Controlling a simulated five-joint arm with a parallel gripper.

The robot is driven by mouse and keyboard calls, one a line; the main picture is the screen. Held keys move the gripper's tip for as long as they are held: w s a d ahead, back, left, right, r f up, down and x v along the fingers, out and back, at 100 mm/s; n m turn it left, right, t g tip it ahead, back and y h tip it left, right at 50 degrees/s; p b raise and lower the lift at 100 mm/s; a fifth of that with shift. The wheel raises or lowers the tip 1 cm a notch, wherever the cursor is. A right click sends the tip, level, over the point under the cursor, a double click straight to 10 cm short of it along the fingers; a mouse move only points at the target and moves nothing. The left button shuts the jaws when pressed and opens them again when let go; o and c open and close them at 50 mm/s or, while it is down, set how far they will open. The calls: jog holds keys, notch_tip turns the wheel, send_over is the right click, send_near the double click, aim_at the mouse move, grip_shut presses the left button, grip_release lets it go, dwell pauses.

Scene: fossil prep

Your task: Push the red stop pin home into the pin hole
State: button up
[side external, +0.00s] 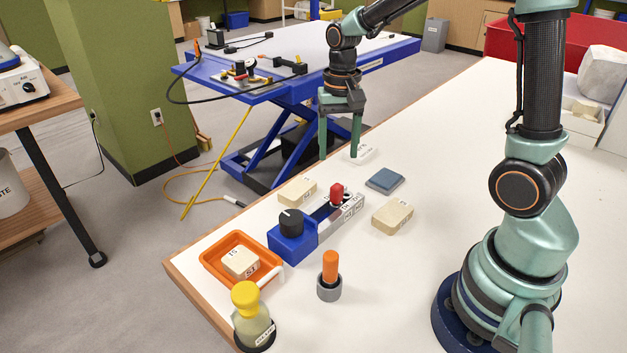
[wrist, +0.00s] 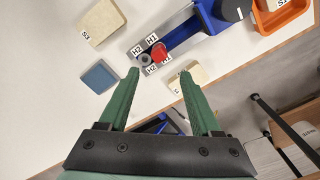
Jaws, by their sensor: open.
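The red stop pin (side external: 337,191) stands upright at the labelled end of a blue fixture (side external: 292,236) with a black knob. In the wrist view the red pin (wrist: 159,52) shows beside a grey ring (wrist: 145,59). The pin hole itself is not clear, and I cannot tell how deep the pin sits. My gripper (side external: 340,156) is open and empty, fingers pointing down, above and beyond the pin in the side view. In the wrist view my gripper (wrist: 160,74) has the pin just ahead of its fingertips, apart from them.
Tan blocks (side external: 392,217) (side external: 297,191) and a blue-grey block (side external: 385,179) lie around the fixture. An orange tray (side external: 210,258), an orange-handled tool in a grey holder (side external: 329,289) and a yellow-capped bottle (side external: 252,318) stand near the front.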

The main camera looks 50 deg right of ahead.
aim_at(336, 186)
notch_tip(336, 186, down, 12)
jog(key=m, duration=0.9)
jog(key=shift+a+m, duration=0.1)
jog(key=shift+m, duration=0.3)
grip_shut()
dwell(1.4)
